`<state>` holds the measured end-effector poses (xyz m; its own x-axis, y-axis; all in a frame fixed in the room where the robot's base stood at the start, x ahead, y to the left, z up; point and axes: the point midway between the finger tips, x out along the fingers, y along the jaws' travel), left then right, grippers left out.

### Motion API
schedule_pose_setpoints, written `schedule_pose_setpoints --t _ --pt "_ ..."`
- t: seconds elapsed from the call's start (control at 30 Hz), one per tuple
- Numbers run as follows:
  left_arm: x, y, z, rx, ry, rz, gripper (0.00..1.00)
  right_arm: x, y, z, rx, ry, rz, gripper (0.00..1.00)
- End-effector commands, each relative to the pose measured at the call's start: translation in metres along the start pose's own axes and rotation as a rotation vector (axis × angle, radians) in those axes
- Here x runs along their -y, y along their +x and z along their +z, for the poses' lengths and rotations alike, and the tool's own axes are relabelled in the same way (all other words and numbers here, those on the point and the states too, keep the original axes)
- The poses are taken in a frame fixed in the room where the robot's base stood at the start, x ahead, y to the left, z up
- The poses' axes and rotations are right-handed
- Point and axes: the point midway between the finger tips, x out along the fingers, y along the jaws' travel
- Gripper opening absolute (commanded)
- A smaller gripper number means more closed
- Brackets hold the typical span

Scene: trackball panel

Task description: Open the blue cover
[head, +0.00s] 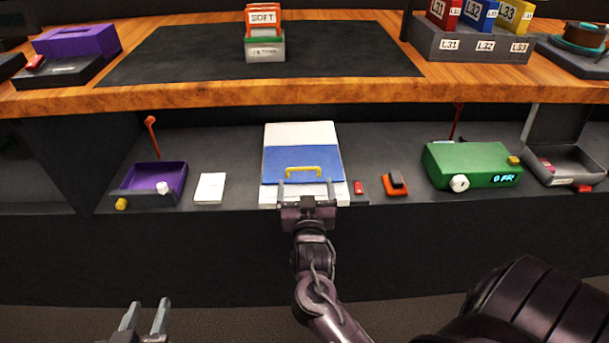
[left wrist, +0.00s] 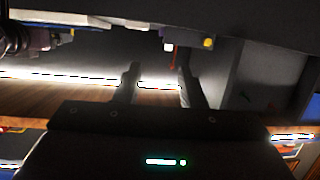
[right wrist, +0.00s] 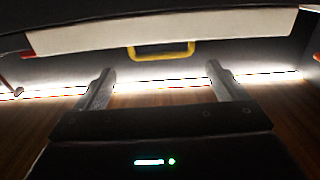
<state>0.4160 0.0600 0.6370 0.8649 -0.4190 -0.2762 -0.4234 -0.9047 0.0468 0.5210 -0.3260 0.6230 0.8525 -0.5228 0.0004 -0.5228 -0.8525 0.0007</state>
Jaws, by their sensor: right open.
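The blue cover (head: 300,156) lies on a white box on the lower shelf and looks shut. A yellow handle (head: 303,168) stands near its front edge. My right gripper (head: 306,187) is open and empty just in front of the handle, a fingertip on either side. In the right wrist view the yellow handle (right wrist: 162,52) shows beyond and between the open fingers, apart from them, under a pale panel edge. My left gripper (head: 149,303) is open and empty, low in front of the shelf at the left.
A small red piece (head: 358,187) and an orange-black switch (head: 396,184) sit right of the box. A white block (head: 210,188) and purple tray (head: 155,178) are left; a green box (head: 470,163) is right. The wooden upper shelf (head: 230,93) overhangs behind.

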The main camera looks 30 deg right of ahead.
Motion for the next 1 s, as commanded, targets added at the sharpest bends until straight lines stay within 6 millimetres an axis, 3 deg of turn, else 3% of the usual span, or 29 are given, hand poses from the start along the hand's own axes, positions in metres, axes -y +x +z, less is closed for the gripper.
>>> schedule_pose_setpoints --t 0.2,0.43,0.6,0.87,1.0 --pt "0.003 -0.001 -0.047 -0.214 0.01 -0.005 0.36 0.0 0.028 0.0 -0.003 0.001 0.0 0.92" --pt "0.004 -0.008 -0.082 -0.377 0.018 -0.007 0.36 0.0 0.047 0.001 0.0 0.0 0.0 0.92" --pt "0.004 -0.011 -0.094 -0.429 0.02 -0.007 0.36 0.0 0.053 0.0 0.001 0.001 0.0 0.92" --pt "0.004 -0.012 -0.096 -0.437 0.021 -0.007 0.36 0.0 0.054 0.0 0.001 0.001 -0.001 0.92" --pt "0.004 -0.012 -0.096 -0.436 0.021 -0.007 0.36 0.0 0.054 0.0 0.001 0.001 -0.001 0.77"
